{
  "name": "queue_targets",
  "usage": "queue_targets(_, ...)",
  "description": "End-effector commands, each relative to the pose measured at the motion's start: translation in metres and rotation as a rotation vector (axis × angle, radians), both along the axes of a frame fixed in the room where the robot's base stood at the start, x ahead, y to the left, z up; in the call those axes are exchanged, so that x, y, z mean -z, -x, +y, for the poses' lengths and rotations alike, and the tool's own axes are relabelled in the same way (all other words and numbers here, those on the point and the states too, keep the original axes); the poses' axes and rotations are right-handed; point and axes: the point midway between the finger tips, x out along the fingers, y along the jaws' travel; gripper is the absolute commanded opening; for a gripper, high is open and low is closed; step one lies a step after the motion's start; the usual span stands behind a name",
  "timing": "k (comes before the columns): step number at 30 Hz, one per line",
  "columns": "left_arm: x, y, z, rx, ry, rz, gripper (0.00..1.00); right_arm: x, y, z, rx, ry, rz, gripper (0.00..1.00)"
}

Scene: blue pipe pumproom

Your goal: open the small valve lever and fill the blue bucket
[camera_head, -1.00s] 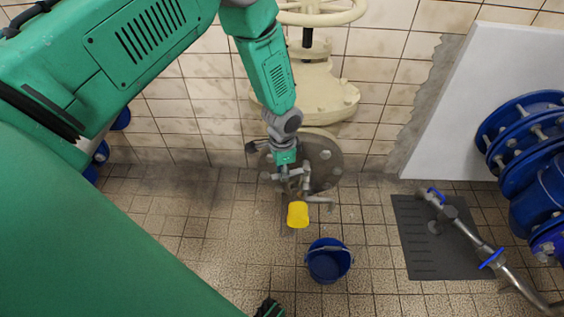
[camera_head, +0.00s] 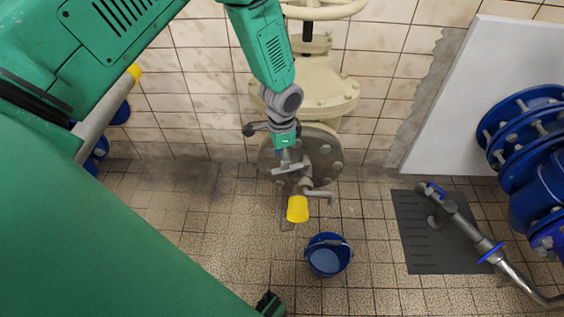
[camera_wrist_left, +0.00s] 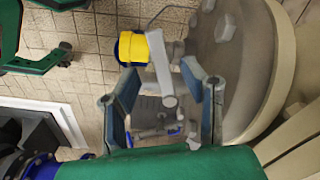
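The small grey valve (camera_head: 307,184) sits low at the round grey flange (camera_head: 322,150), with a yellow part (camera_head: 297,209) at its outlet. My left gripper (camera_head: 289,168) is just above the valve. In the left wrist view its fingers (camera_wrist_left: 165,92) stand apart, with the grey valve lever (camera_wrist_left: 161,68) in the gap between them. I cannot tell whether a finger touches the lever. The blue bucket (camera_head: 328,257) stands upright on the floor, below and right of the yellow part. Its inside looks pale blue, like water.
A cream pipe body (camera_head: 315,92) with a handwheel stands behind the valve. A grey mat (camera_head: 420,245) with a metal pipe (camera_head: 465,228) lies right of the bucket. Large blue flanges (camera_head: 520,130) are at the right edge. Floor left of the valve is clear.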

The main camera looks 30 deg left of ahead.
Motion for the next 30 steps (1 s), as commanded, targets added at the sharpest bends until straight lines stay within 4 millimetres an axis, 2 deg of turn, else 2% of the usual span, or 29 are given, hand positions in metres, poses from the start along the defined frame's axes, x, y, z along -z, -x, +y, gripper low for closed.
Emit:
queue_targets(1,-0.013,-0.001,0.0,-0.001,0.001,-0.003,0.38,0.0,0.0,0.0,0.0,0.0,0.0,0.4)
queue_targets(6,-0.046,-0.001,0.001,-0.001,0.001,-0.002,0.38,0.0,0.0,0.0,0.0,0.0,0.0,0.4)
queue_targets(12,-0.069,-0.001,0.001,-0.001,0.002,0.001,0.38,0.0,0.0,0.0,0.0,0.0,0.0,0.4)
queue_targets(30,-0.071,0.001,0.001,-0.002,0.002,0.003,0.38,0.002,-0.002,0.0,0.0,0.0,0.002,0.4)
